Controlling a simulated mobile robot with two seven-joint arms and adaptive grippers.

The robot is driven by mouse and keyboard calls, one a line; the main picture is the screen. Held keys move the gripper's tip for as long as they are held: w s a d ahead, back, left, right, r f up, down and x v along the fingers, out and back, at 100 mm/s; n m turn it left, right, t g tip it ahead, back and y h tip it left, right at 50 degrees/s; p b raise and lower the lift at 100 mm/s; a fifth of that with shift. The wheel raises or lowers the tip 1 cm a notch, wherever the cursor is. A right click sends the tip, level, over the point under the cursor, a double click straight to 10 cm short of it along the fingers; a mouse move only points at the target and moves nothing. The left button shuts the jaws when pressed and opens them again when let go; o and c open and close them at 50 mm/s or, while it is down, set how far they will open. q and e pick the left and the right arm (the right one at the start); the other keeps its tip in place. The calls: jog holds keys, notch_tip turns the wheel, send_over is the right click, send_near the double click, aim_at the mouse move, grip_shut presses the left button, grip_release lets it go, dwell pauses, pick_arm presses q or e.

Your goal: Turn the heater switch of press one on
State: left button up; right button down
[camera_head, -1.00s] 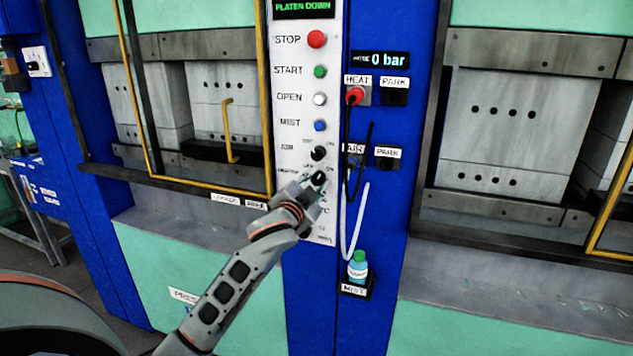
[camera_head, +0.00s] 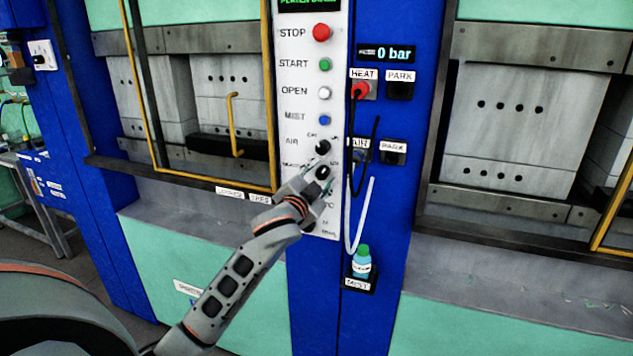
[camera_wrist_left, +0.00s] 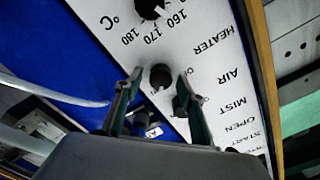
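The heater switch is a black round knob (camera_head: 323,172) low on press one's white control panel (camera_head: 303,118), under the air knob (camera_head: 322,147). My left gripper (camera_head: 320,187) is at the panel, just below and partly over the heater knob. In the left wrist view, the heater knob (camera_wrist_left: 160,80) shows between the two green-grey fingers of the open left gripper (camera_wrist_left: 159,73). Gaps show on both sides of it, so no grip is visible. The air knob (camera_wrist_left: 181,105) is partly behind one finger. The knob's setting is hard to read. My right gripper is not in view.
Red, green, white and blue buttons run up the panel above the knobs. A temperature dial (camera_wrist_left: 150,8) is beside the heater knob. Hoses (camera_head: 361,215) hang right of the panel, near a small green-capped bottle (camera_head: 362,262). A yellow-framed guard (camera_head: 273,90) stands to the left.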

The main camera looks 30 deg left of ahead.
pick_arm(q)
jog(key=v, duration=1.1)
jog(key=shift+s, duration=0.4)
jog(key=shift+d, duration=0.15)
jog(key=s+d+f+g+h, duration=0.1)
jog(key=s+d+f, duration=0.15)
jog(key=f, duration=0.65)
jog(key=s+d+f+g+h, duration=0.1)
jog(key=d+f+g+h, duration=0.15)
jog(key=f, duration=0.65)
jog(key=s+d+f, duration=0.2)
jog(key=d+f, duration=0.1)
jog(key=f, duration=0.6)
jog(key=s+d+f+n+g+h, duration=0.1)
jog(key=s+d+f, duration=0.3)
jog(key=s+f, duration=0.5)
jog(key=s+d+f+n+g+h, duration=0.1)
jog(key=s+d+f+g, duration=0.1)
jog(key=s+d+f, duration=0.3)
jog(key=s+f, duration=0.4)
jog(key=f, duration=0.1)
jog(key=shift+d+g, duration=0.35)
jog(key=shift+f+h, duration=0.15)
jog(key=shift+h, duration=0.1)
